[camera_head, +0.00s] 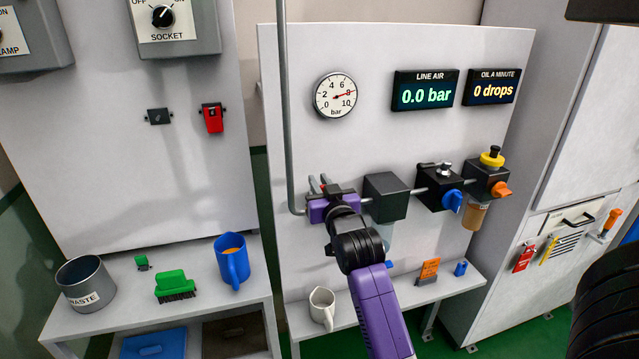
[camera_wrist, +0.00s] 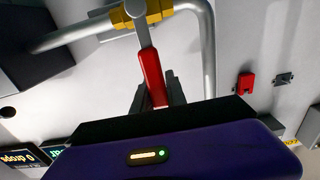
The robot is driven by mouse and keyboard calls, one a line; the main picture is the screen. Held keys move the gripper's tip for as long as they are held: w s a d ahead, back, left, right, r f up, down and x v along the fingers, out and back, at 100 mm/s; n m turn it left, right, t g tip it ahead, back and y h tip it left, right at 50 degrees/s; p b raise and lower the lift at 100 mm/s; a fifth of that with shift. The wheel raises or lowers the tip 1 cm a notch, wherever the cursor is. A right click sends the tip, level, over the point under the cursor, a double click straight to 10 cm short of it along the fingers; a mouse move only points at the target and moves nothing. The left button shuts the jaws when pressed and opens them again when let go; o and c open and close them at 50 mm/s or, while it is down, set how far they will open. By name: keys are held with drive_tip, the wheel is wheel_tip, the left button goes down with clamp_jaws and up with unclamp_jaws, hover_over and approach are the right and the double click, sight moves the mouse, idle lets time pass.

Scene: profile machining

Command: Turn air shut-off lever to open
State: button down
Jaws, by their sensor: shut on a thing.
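The red air shut-off lever (camera_wrist: 151,76) shows in the wrist view, running from a grey pivot on a pipe with yellow fittings (camera_wrist: 145,12) down between my fingers. My gripper (camera_wrist: 158,92) is shut on the lever's red handle. In the head view my gripper (camera_head: 318,184) is at the left end of the air unit, beside the grey vertical pipe (camera_head: 288,120). The line air display (camera_head: 426,90) reads 0.0 bar.
Right of my gripper are a dark block (camera_head: 385,196), a regulator with a blue knob (camera_head: 453,201) and an oiler with an orange knob (camera_head: 501,190). A shelf below holds a white mug (camera_head: 322,308). The oil display (camera_head: 491,88) reads 0 drops.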

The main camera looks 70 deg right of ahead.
idle(0.4)
drive_tip(key=s+d+f+m+b, duration=0.2)
drive_tip(key=s+d+f+m, duration=0.1)
drive_tip(key=m, duration=0.6)
drive_tip(key=s+d+f+m+b, duration=0.1)
drive_tip(key=s+d+f+m, duration=0.2)
drive_tip(key=f+m, duration=0.3)
drive_tip(key=shift+s+m+b, duration=0.35)
drive_tip(key=shift+s+m, duration=0.1)
drive_tip(key=shift+m, duration=1.05)
drive_tip(key=shift+f, duration=0.15)
drive_tip(key=c, duration=1.3)
unclamp_jaws()
drive_tip(key=shift+c, duration=0.2)
drive_tip(key=shift+a, duration=0.1)
